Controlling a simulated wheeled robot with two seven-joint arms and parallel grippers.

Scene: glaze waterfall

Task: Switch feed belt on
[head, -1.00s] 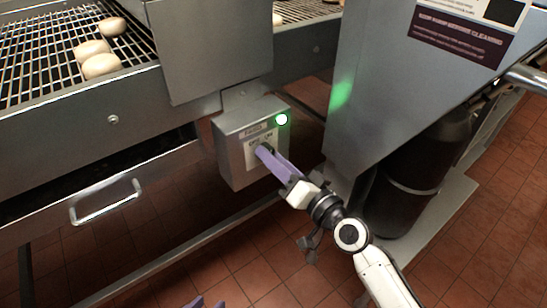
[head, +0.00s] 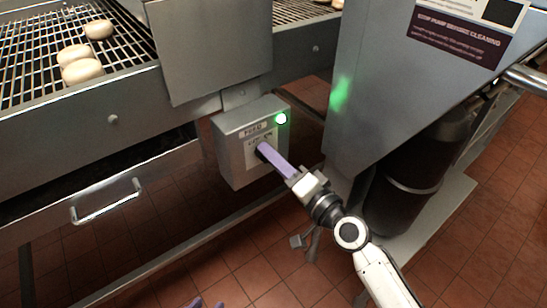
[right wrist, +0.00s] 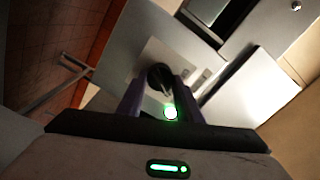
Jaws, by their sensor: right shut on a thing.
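A grey control box (head: 233,160) labelled FEED hangs under the belt frame in the head view. Its black knob (right wrist: 160,74) sits on a pale plate between the purple fingers of my right gripper (right wrist: 160,88) in the right wrist view. My right gripper (head: 263,152) is shut on the knob, which it mostly hides in the head view. A lamp (head: 281,119) on the box glows green. The feed belt (head: 40,50) is a wire mesh at upper left carrying pale round pieces (head: 82,71).
A large grey metal housing (head: 385,80) with a dark warning label stands right of the box. A black cylinder (head: 420,170) stands under it. A drawer handle (head: 107,202) sticks out at left. A low rail (head: 180,254) crosses above the tiled floor.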

